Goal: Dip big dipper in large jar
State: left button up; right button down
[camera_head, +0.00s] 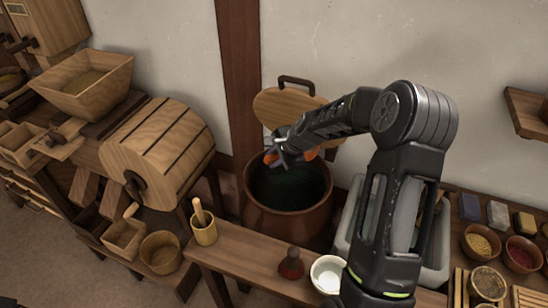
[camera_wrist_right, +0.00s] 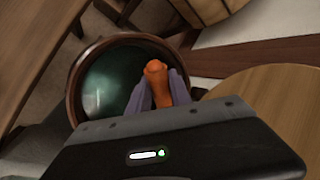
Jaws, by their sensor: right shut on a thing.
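The large jar (camera_head: 290,220) is a brown, wide-mouthed pot with a dark green inside, standing behind the bench near the middle of the head view. Its rim and dark inside also show in the right wrist view (camera_wrist_right: 110,78). My right gripper (camera_head: 279,156) is over the far part of the jar's mouth. It is shut on an orange-red handle (camera_wrist_right: 155,82), which I take to be the big dipper. The dipper's lower end is hidden, so I cannot tell how deep it reaches. My left gripper is not in view.
A round wooden lid (camera_head: 285,106) with a dark handle leans on the wall behind the jar. A bench (camera_head: 240,257) in front holds a wooden cup (camera_head: 203,230), a dark red bottle (camera_head: 291,264) and a white bowl (camera_head: 328,274). A grey basin (camera_head: 350,215) stands right of the jar.

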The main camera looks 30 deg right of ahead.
notch_tip(320, 180, down, 16)
jog(key=b, duration=1.1)
jog(key=shift+r, duration=0.15)
dwell(1.1)
jog(key=shift+f+b, duration=0.3)
jog(key=shift+b, duration=0.25)
dwell(0.9)
jog(key=shift+r, duration=0.1)
dwell(1.4)
jog(key=shift+r+p, duration=0.95)
jog(key=shift+r, duration=0.65)
